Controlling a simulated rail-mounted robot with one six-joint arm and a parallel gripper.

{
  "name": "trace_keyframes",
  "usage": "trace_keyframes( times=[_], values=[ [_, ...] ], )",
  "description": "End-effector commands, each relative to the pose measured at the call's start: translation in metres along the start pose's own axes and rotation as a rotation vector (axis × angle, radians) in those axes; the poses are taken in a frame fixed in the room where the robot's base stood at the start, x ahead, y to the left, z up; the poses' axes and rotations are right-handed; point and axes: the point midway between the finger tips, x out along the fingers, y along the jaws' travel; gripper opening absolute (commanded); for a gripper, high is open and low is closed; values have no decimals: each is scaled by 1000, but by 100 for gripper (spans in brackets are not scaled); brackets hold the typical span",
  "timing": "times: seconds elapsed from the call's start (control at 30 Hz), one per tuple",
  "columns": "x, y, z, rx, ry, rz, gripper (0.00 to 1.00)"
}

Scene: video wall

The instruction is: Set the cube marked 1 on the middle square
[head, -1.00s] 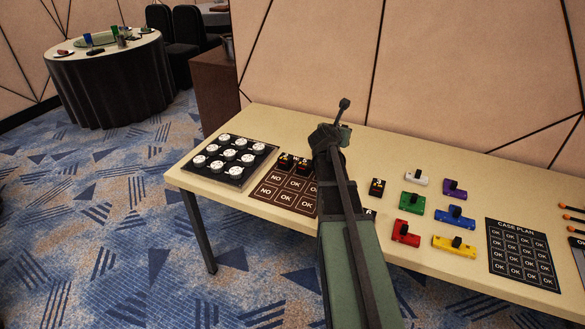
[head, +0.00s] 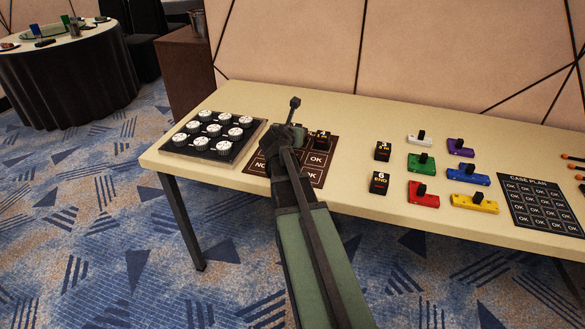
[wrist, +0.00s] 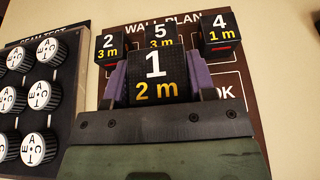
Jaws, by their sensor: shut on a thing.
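My gripper (wrist: 158,84) is shut on the black cube marked 1 (wrist: 155,66), between its two purple fingers. The cube also reads "2 m". Behind it, on the top row of the brown WALL PLAN board (wrist: 248,125), stand cube 2 (wrist: 107,46), cube 5 (wrist: 161,34) and cube 4 (wrist: 220,34). Cube 1 is just in front of cube 5, in the board's middle column. The middle square is hidden by the cube and gripper; I cannot tell whether the cube touches it. In the head view my arm covers part of the board (head: 303,180) and hides cube 1.
A black tray with round white-topped pieces (head: 222,154) lies left of the board. Right of it stand cube 3 (head: 383,151) and cube 6 (head: 379,182), then several coloured blocks with black knobs, such as a red one (head: 423,200), and the CASE PLAN sheet (head: 540,205).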

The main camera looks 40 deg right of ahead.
Motion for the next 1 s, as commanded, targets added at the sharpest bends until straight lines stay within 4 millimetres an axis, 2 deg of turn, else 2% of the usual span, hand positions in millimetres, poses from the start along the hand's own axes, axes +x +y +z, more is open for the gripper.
trace_keyframes(
  times=[0.03,0.23,0.43,0.7,0.83,0.87,1.0],
  values=[
    [8,0,-20,0,0,0,26],
    [9,0,-21,0,0,0,26],
    [24,0,-59,0,0,0,26],
    [23,0,-56,0,0,0,26],
    [25,0,-60,0,0,0,26],
    [25,0,-59,0,0,0,54],
    [24,0,-59,0,0,0,75]
  ],
)
